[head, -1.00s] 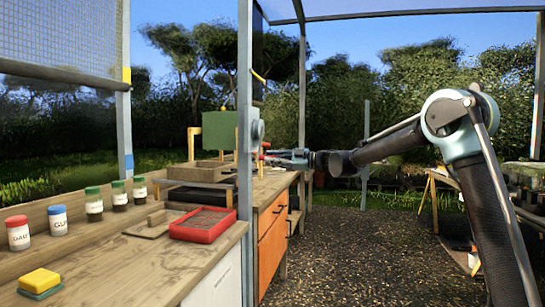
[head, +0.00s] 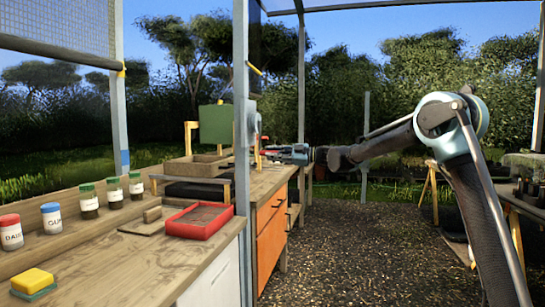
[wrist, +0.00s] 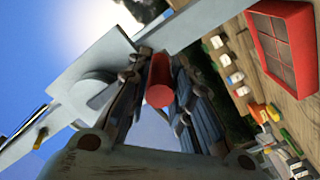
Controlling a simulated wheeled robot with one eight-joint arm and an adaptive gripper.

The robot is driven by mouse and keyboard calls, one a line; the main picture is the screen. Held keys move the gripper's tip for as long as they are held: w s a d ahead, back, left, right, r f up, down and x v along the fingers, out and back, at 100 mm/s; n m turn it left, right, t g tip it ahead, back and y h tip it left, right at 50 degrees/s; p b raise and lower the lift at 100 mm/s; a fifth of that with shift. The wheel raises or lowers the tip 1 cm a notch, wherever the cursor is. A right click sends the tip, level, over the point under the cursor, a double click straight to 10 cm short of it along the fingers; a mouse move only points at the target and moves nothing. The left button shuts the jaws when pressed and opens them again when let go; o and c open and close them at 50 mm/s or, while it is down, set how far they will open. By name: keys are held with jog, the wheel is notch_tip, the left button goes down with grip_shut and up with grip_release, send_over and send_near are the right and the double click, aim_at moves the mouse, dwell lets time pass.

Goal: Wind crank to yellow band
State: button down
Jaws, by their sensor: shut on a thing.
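The crank's red handle (wrist: 159,80) sits between the fingers of my gripper (wrist: 158,85) in the wrist view, and the gripper is shut on it. The crank's grey round hub (wrist: 92,92) is on a grey post, left of the handle. In the head view the hub (head: 253,121) shows at the post's right side, with my gripper (head: 290,153) to its lower right. A yellow strip (head: 254,70) shows on the post above the hub. A small yellow piece (wrist: 41,138) is also on the post in the wrist view. The crank arm is partly hidden by the fingers.
The post (head: 241,150) stands close beside the wooden bench (head: 135,258). A red tray (head: 199,221), several jars (head: 88,202) and a yellow sponge (head: 33,281) are on the bench. An orange cabinet door (head: 270,240) is below. The gravel floor (head: 350,250) is clear.

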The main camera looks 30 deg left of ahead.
jog(key=shift+w+d+f, duration=0.1)
jog(key=shift+w+d, duration=0.05)
jog(key=shift+w, duration=0.1)
jog(key=c, duration=1.5)
grip_release()
jog(key=shift+o, duration=0.4)
jog(key=shift+s, duration=0.15)
jog(key=shift+s, duration=0.1)
jog(key=shift+d, duration=0.1)
jog(key=v, duration=1.2)
